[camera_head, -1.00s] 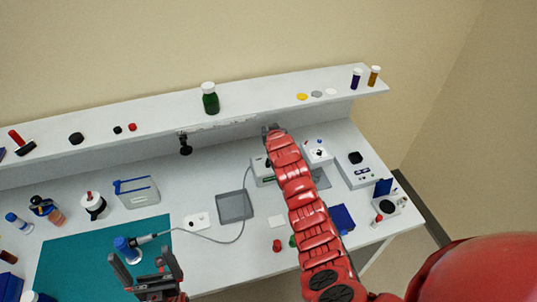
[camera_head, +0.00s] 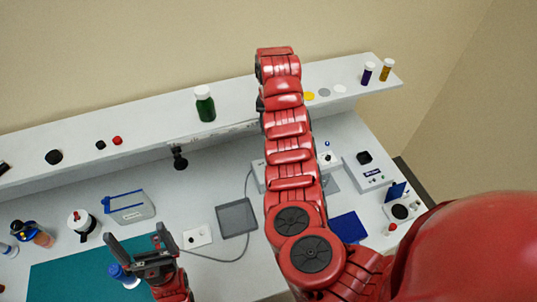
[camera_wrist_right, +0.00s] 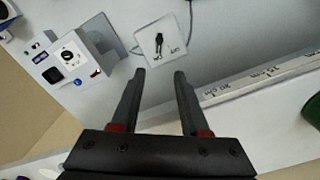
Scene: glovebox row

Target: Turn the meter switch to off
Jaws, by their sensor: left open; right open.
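The meter (camera_wrist_right: 143,45) is a pale box with a cable beside it in the right wrist view. Its black switch (camera_wrist_right: 159,43) is on the top face, with small dark lettering around it; I cannot tell its setting for sure. In the head view only the meter's left edge (camera_head: 257,175) shows; my right arm hides the rest. My right gripper (camera_wrist_right: 159,74) is open and empty, its fingertips pointing toward the meter and apart from the switch in the picture. My left gripper (camera_head: 136,234) is open and empty over the teal mat (camera_head: 60,280).
A white box with a dial (camera_wrist_right: 70,57) and a box with a black block (camera_head: 364,158) stand right of the meter. The shelf (camera_head: 240,105) runs behind, carrying a green bottle (camera_head: 205,106).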

